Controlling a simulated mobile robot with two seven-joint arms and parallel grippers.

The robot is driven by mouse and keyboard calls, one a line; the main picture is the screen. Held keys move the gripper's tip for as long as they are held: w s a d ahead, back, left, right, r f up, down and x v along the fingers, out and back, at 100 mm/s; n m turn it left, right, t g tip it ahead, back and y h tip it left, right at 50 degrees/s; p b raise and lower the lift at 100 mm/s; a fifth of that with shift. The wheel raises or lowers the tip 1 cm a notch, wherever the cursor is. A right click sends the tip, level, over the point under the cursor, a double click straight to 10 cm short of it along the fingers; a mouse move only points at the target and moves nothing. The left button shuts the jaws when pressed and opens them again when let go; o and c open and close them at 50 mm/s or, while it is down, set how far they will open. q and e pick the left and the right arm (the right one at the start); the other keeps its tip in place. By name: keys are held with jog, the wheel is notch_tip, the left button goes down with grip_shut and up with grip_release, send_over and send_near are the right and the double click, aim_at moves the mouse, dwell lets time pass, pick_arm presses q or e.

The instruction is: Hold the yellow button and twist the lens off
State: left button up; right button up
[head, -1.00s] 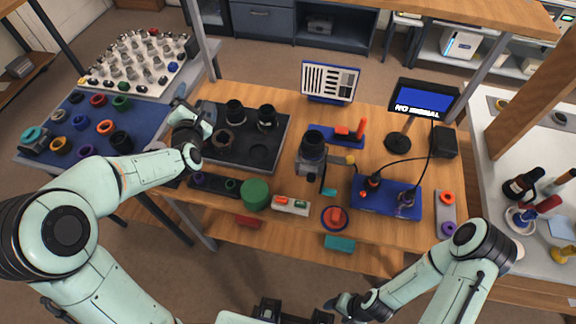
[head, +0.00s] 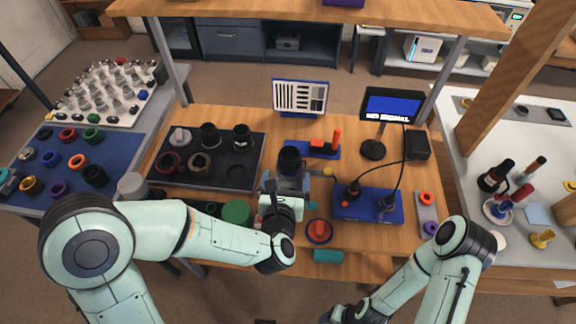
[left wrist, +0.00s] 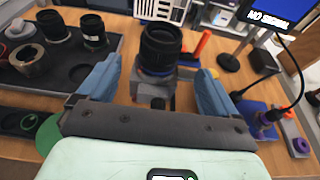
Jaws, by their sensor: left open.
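The black lens (head: 289,160) stands upright on a grey camera body (head: 292,184) in the middle of the bench; it also shows in the left wrist view (left wrist: 161,48). A small yellow knob (head: 328,172), which may be the yellow button, shows just right of the body. My left gripper (head: 283,188) is at the near side of the camera. In the left wrist view its blue fingers (left wrist: 156,80) are apart, one on each side of the lens and body, with nothing clearly gripped. My right gripper (head: 342,313) is low at the bottom edge; its fingers are unclear.
A dark tray (head: 218,180) with several lens parts lies left. A blue cable box (head: 368,206) and a monitor (head: 393,106) stand right. A red part on a blue stand (head: 312,150) is behind the lens. A red knob (head: 319,231) and green cylinder (head: 236,212) are in front.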

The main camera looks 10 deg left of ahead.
aim_at(290, 156)
pick_arm(q)
jog(key=x, duration=1)
jog(key=shift+w+f, duration=0.1)
jog(key=shift+w, duration=0.2)
jog(key=shift+c, duration=0.3)
jog(key=c, duration=1)
jog(key=shift+c, duration=0.8)
pick_arm(e)
jog(key=shift+c, duration=0.9)
grip_shut()
